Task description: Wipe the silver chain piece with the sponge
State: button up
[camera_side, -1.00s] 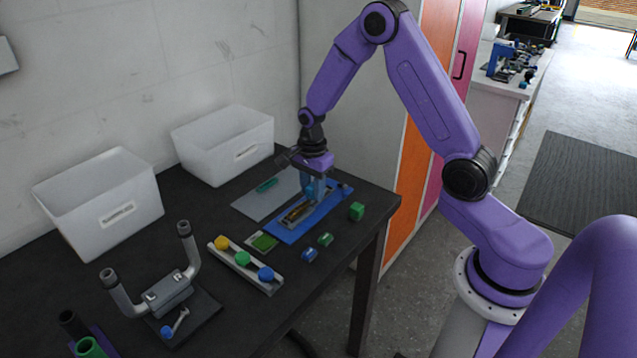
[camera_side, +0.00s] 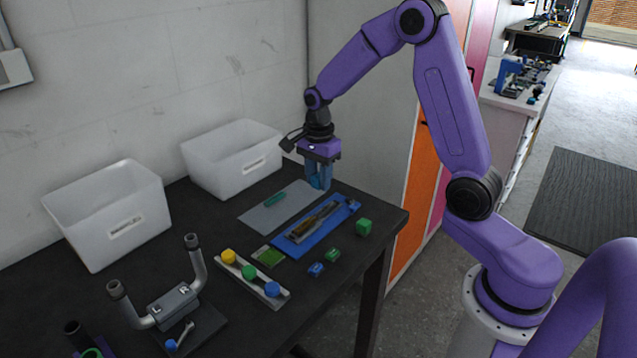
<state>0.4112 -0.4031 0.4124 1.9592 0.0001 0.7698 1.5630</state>
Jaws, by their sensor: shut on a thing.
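My gripper (camera_side: 318,186) points down with blue fingers, behind the blue mat and near the right end of the grey mat. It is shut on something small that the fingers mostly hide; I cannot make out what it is. On the blue mat (camera_side: 290,243) lies a long brown and silver item (camera_side: 314,222); the silver chain piece may be part of it, but it is too small to tell. A flat green pad (camera_side: 269,257) with a pale border lies left of the mat; I cannot tell whether it is the sponge.
A grey mat (camera_side: 258,219) holds a green item (camera_side: 275,199). A green cube (camera_side: 364,227) stands near the table's right edge. A rail with coloured knobs (camera_side: 248,273) and a handlebar fixture (camera_side: 172,303) stand at front. Two white bins (camera_side: 110,215) stand along the wall.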

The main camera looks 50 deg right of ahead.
aim_at(318, 213)
jog(key=shift+f, duration=0.2)
dwell(0.7)
jog(key=shift+f, duration=3.75)
jog(key=shift+d+f, duration=0.2)
jog(key=shift+d, duration=2.8)
jog(key=shift+a, duration=2.8)
jog(key=shift+a+r, duration=0.2)
jog(key=shift+a, duration=0.05)
notch_tip(318, 213, up, 7)
jog(key=shift+r, duration=0.4)
